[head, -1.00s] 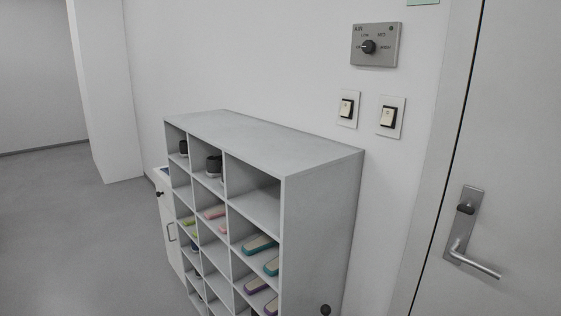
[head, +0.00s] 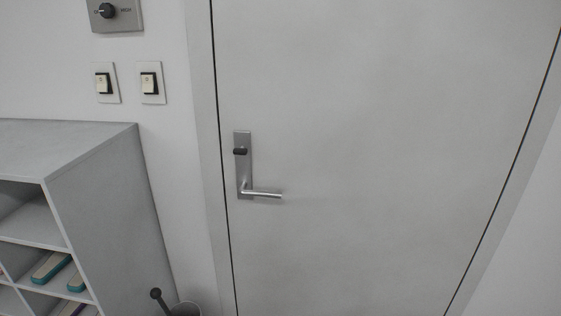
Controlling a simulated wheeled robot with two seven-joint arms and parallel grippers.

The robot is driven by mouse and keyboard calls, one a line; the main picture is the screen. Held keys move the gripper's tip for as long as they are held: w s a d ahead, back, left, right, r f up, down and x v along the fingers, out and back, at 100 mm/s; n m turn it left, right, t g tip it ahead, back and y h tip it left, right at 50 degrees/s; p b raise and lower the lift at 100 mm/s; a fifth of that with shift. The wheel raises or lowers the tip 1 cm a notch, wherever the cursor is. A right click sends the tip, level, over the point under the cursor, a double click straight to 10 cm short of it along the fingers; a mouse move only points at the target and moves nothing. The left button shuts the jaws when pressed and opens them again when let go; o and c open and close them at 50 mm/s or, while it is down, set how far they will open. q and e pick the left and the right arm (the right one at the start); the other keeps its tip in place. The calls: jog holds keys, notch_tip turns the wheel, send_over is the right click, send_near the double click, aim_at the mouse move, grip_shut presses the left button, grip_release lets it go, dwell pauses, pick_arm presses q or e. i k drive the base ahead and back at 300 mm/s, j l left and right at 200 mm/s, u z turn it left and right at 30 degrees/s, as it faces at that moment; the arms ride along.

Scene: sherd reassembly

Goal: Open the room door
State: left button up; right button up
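The room door (head: 370,120) is a plain light grey panel filling the middle and right of the head view. It looks shut, with thin dark gaps along both side edges. A metal lever handle (head: 262,194) points right from a plate (head: 243,170) near the door's left edge and lies about level. A dark knob (head: 240,151) sits on the plate above the lever. Neither of my grippers is in view.
A grey shoe shelf (head: 115,200) with slippers (head: 52,267) stands left of the door. A bin-like container (head: 186,310) with a dark knobbed stick (head: 157,296) is between shelf and door. Two switches (head: 103,83) and a dial panel (head: 118,14) are on the wall.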

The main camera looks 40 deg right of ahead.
aim_at(390, 133)
jog(key=z, duration=1.9)
